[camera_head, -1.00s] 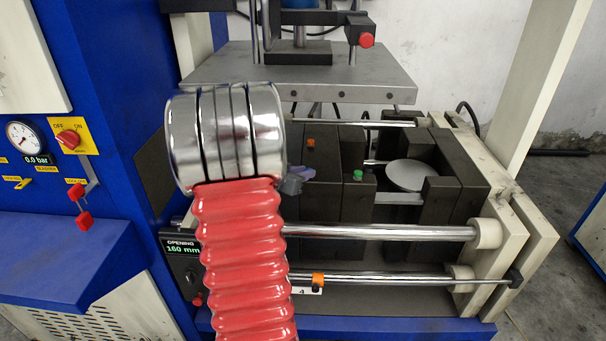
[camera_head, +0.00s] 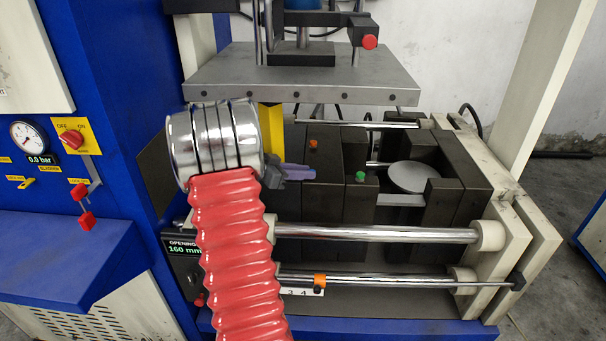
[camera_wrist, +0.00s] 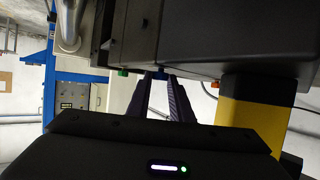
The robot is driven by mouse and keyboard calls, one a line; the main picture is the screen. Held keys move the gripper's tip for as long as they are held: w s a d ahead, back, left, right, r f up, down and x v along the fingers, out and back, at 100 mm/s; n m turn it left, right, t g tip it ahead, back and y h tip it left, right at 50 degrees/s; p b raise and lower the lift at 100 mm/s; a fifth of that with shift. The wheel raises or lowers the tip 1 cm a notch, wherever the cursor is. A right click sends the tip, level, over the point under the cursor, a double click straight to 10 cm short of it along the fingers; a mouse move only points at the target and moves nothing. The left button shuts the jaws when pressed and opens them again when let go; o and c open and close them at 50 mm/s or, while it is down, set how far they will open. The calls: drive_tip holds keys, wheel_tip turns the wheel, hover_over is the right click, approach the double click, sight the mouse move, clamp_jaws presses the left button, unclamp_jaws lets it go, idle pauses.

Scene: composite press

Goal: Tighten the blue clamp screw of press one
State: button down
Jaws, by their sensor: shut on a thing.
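The blue clamp screw (camera_wrist: 160,74) shows as a small blue patch between my fingertips in the wrist view. It does not show in the head view, where my arm and fingers cover that spot. My gripper (camera_wrist: 165,82) has purple fingers shut on it. In the head view my gripper (camera_head: 312,172) points right, its fingertips at the dark block on the left side of press one (camera_head: 340,200).
An orange knob (camera_head: 313,144) sits above the fingertips and a green knob (camera_head: 360,177) to their right. The grey plate (camera_head: 300,84) hangs over the press. A chrome rod (camera_head: 380,233) runs below my gripper. A round light disc (camera_head: 412,177) lies between the right-hand blocks.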

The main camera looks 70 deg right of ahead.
drive_tip(key=shift+r, duration=0.1)
drive_tip(key=c, duration=1.6)
unclamp_jaws()
drive_tip(key=shift+a, duration=0.1)
drive_tip(key=v, duration=1.3)
drive_tip(key=shift+w+a+r, duration=0.1)
drive_tip(key=shift+w, duration=0.15)
